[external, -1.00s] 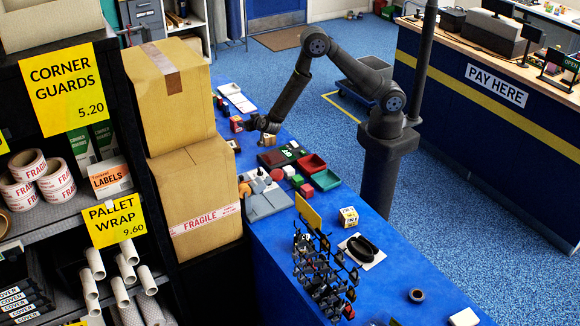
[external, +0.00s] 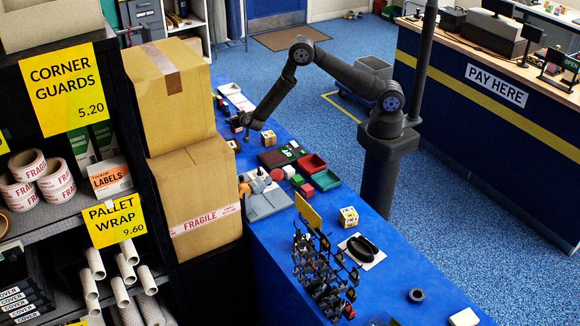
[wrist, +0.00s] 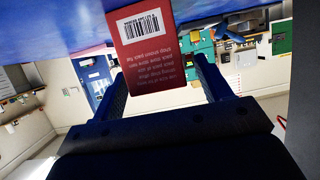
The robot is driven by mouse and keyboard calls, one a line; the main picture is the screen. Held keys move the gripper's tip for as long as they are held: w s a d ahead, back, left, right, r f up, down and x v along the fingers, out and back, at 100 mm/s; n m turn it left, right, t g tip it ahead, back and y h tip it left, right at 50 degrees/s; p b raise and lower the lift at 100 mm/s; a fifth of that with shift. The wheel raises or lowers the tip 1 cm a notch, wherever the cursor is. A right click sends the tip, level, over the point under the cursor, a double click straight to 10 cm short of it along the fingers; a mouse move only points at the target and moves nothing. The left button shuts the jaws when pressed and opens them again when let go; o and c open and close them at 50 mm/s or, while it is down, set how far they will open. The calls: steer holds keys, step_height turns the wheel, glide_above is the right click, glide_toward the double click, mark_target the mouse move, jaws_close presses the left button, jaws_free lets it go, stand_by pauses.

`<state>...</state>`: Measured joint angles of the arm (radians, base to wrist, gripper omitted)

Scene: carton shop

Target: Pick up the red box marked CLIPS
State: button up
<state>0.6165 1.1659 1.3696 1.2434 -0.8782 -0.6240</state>
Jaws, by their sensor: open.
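A red box (wrist: 152,45) fills the top middle of the wrist view. A white barcode and small print show on its face; no CLIPS marking can be read there. My gripper (wrist: 162,78) is open, with one blue-black finger on each side of the box's near end. I cannot tell whether either finger touches it. In the external view my gripper (external: 243,122) is low over the far part of the blue table (external: 258,270), at the small red box (external: 236,126), which it partly hides.
A small yellow-and-white box (external: 268,138) stands to the right of my gripper. Nearer are a dark device with a green display (external: 283,155), a red tray (external: 312,164) and a green tray (external: 325,180). Tall cartons (external: 180,95) stand along the table's left side.

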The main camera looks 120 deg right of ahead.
steer(key=shift+d, duration=0.1)
steer(key=shift+c, duration=0.4)
steer(key=c, duration=1)
steer(key=shift+r, duration=0.15)
